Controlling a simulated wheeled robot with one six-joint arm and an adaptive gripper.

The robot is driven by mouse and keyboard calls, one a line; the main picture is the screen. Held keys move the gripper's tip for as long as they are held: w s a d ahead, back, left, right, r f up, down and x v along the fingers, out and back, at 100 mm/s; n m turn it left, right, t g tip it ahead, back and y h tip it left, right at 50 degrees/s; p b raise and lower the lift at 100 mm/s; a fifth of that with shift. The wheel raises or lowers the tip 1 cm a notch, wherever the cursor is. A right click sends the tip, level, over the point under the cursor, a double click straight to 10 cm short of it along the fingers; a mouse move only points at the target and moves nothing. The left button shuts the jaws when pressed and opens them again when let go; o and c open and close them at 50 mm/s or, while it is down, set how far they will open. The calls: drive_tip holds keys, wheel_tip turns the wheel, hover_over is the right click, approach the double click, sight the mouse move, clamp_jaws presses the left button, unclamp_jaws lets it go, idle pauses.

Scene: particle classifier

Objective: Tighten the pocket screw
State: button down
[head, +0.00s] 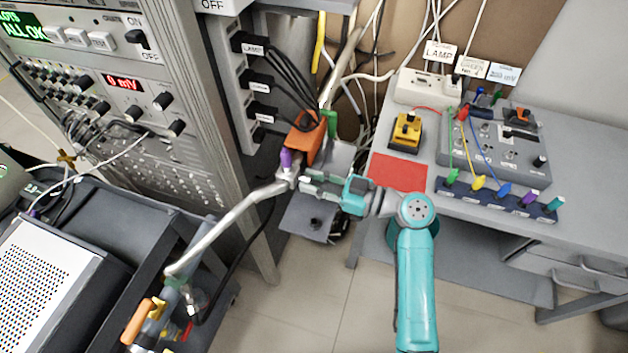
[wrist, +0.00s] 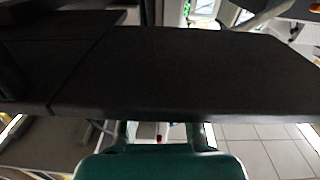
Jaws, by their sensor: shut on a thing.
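My teal arm reaches left in the head view. My gripper (head: 297,180) is shut at a silver metal fitting, just below a purple knob (head: 286,158) and an orange box (head: 305,140). The piece between the fingers is small and mostly hidden; it appears to be the pocket screw, but I cannot make out its shape. A pale metal pipe (head: 225,222) runs from this fitting down to the left. In the wrist view, a wide dark panel (wrist: 190,75) covers the middle and hides the fingertips. A small red spot shows between the fingers there.
A tall instrument rack (head: 165,95) stands at the left, with black cables at its edge. A grey desk (head: 590,215) with a red mat (head: 398,172), a yellow switch box (head: 405,133) and a control box (head: 500,150) stands at the right. Tiled floor is clear in front.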

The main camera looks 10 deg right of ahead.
drive_tip(key=shift+m, duration=0.3)
drive_tip(key=m, duration=0.3)
drive_tip(key=shift+m, duration=2)
drive_tip(key=c, duration=0.9)
unclamp_jaws()
drive_tip(key=shift+c, duration=0.2)
